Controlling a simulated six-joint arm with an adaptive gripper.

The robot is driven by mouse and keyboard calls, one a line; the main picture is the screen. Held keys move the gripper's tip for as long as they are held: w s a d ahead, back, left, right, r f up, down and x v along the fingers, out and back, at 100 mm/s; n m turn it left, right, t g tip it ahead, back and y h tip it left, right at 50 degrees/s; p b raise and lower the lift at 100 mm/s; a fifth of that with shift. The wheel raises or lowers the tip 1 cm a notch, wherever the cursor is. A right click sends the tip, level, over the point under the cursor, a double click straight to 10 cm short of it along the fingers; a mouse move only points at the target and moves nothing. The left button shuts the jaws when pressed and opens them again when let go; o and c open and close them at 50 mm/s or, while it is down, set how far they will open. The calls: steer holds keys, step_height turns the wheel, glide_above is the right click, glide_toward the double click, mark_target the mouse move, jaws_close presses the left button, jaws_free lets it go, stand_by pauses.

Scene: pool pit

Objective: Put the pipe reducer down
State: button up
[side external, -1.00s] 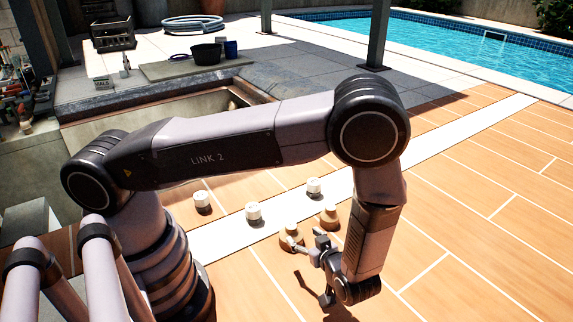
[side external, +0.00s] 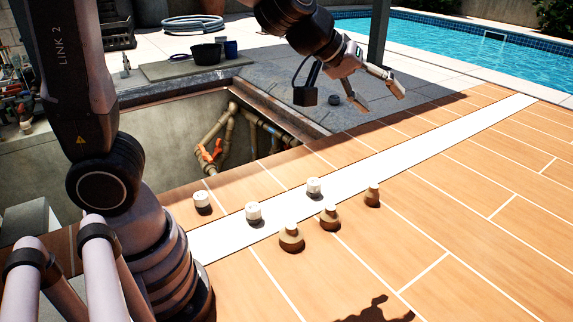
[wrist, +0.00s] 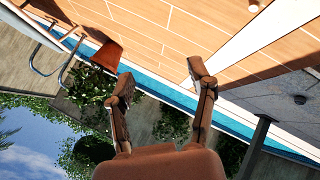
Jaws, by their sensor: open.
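Three tan-brown stepped fittings, which look like pipe reducers, stand on the tiles in the side view: a front one (side external: 291,239), a middle one (side external: 329,218) and a far one (side external: 372,196). They stand apart from each other, in a slanting row beside the white strip. I cannot tell which one the task means. My gripper (side external: 381,100) is raised well above and beyond them, near the grey slab. In the wrist view its fingers (wrist: 160,78) are spread with nothing between them.
Three white caps (side external: 202,202), (side external: 253,212), (side external: 314,188) stand along the white strip (side external: 420,150). The open pit (side external: 165,140) with pipes is at the left. A small dark round thing (side external: 337,100) lies on the grey slab. The tiles at right are clear.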

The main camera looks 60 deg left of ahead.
steer(key=s+a+m+g+y, duration=0.1)
steer(key=s+a+m, duration=0.1)
steer(key=s+a, duration=0.2)
steer(key=s+a+r+m+g+y, duration=0.1)
steer(key=s+a, duration=0.4)
steer(key=s, duration=0.6)
steer(key=s+a+m+g+y, duration=0.1)
steer(key=s+a+m, duration=0.2)
steer(key=s, duration=0.5)
steer(key=shift+s+a+r+y, duration=0.15)
steer(key=shift+a+r+y, duration=0.2)
steer(key=shift+a, duration=0.5)
